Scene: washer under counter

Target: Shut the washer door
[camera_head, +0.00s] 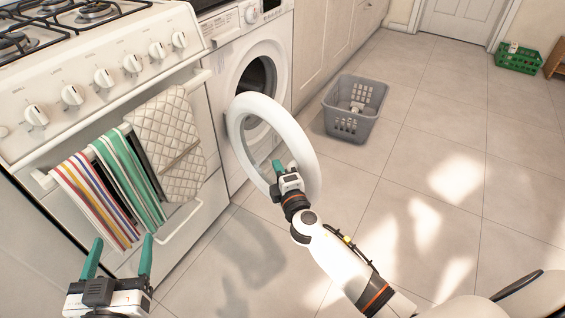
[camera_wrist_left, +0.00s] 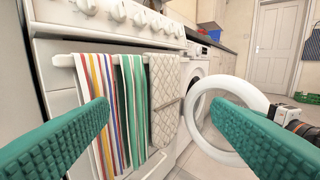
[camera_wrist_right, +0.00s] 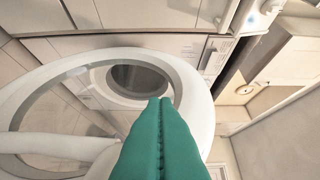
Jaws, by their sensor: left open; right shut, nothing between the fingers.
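The white washer (camera_head: 246,62) stands beyond the stove, and its round door (camera_head: 306,150) is swung wide open toward me. The dark drum opening (camera_head: 258,78) shows behind the door ring. My right gripper (camera_head: 279,167) is shut and empty at the near side of the door ring; I cannot tell if it touches. In the right wrist view its green fingers (camera_wrist_right: 160,105) are pressed together in front of the door ring (camera_wrist_right: 190,75). My left gripper (camera_head: 118,258) is open and empty in front of the stove, well apart from the door. The door also shows in the left wrist view (camera_wrist_left: 226,152).
A white stove (camera_head: 95,75) with knobs stands left of the washer. Striped towels (camera_head: 130,178) and a quilted cloth (camera_head: 168,140) hang on its handle. A grey basket (camera_head: 349,124) sits on the floor right of the washer. A green crate (camera_head: 518,60) is far off.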

